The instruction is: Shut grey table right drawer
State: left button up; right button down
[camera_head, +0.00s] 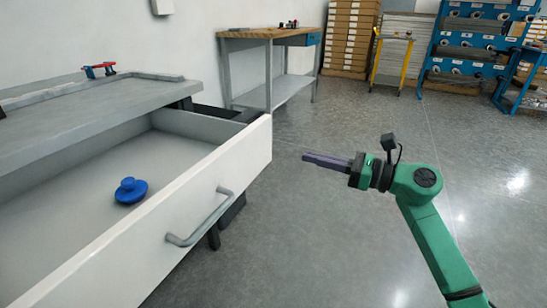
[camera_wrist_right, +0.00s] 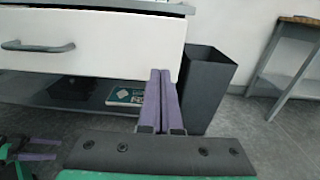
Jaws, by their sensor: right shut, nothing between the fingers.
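The grey table (camera_head: 80,115) is at the left of the head view. Its drawer (camera_head: 200,205) is pulled far out, with a white front, a grey bar handle (camera_head: 200,222) and a blue knobbed object (camera_head: 131,190) inside. The white front also shows in the right wrist view (camera_wrist_right: 110,45), with the handle (camera_wrist_right: 38,47) at left. My right gripper (camera_head: 305,157) is shut and empty, to the right of the drawer front and apart from it. Its purple fingers (camera_wrist_right: 160,72) are together. Purple finger-like parts, seemingly my left gripper (camera_wrist_right: 38,149), show at lower left in the wrist view.
A dark bin (camera_wrist_right: 207,90) stands beside the table, and a lower shelf (camera_wrist_right: 90,98) holds a book. A wooden-topped workbench (camera_head: 268,34), stacked boxes (camera_head: 350,38) and a blue rack (camera_head: 475,45) stand at the back. The floor around my right arm is clear.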

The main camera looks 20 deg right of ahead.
aim_at(264, 145)
jog(key=x, duration=0.9)
jog(key=shift+w+a, duration=0.1)
jog(key=shift+w, duration=0.2)
pick_arm(q)
jog(key=shift+f, duration=0.35)
pick_arm(e)
jog(key=shift+w+a, duration=0.1)
jog(key=shift+a, duration=0.05)
jog(key=shift+w, duration=0.1)
